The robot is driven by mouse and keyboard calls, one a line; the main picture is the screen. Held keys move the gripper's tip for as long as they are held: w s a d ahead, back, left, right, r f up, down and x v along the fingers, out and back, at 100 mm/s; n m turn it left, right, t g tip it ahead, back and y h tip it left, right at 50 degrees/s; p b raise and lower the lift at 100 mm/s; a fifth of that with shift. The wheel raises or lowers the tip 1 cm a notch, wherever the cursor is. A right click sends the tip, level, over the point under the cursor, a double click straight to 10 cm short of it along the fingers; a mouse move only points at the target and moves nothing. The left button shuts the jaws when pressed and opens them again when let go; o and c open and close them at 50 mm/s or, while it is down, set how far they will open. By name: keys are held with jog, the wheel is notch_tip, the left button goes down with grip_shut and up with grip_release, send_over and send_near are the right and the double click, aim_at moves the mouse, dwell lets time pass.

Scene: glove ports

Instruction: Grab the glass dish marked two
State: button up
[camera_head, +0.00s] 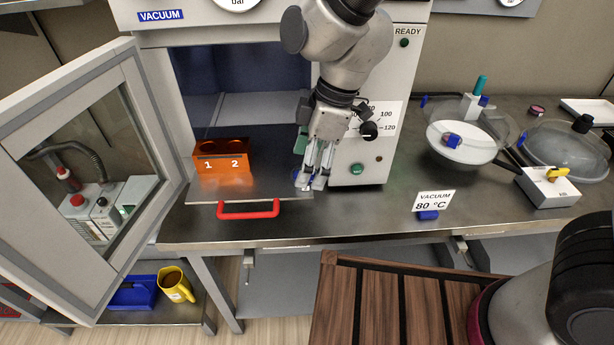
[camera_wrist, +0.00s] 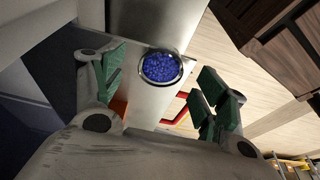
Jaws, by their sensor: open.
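A round dish (camera_wrist: 162,67) filled with blue beads lies on the metal shelf, seen between and beyond my open fingers in the wrist view. In the head view only a bit of blue shows beside my fingertips, and my gripper hides most of the dish. No number can be read on it. My gripper (camera_head: 312,180) is open, pointing down over the shelf's right end, with green pads and nothing between them. An orange holder (camera_head: 222,174) marked 1 and 2, with two round openings on top, stands left of my gripper; what they hold cannot be made out.
The chamber door (camera_head: 95,170) stands open at the left. The shelf has a red handle (camera_head: 249,209) at its front. The chamber's right panel, with a black knob (camera_head: 369,130), is close beside my gripper. A vacuum sign (camera_head: 434,201) and glass vessels stand farther right.

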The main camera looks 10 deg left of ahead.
jog(key=shift+x, duration=1.05)
jog(key=shift+s, duration=0.1)
jog(key=shift+c, duration=0.5)
jog(key=c, duration=1)
jog(key=shift+r, duration=0.15)
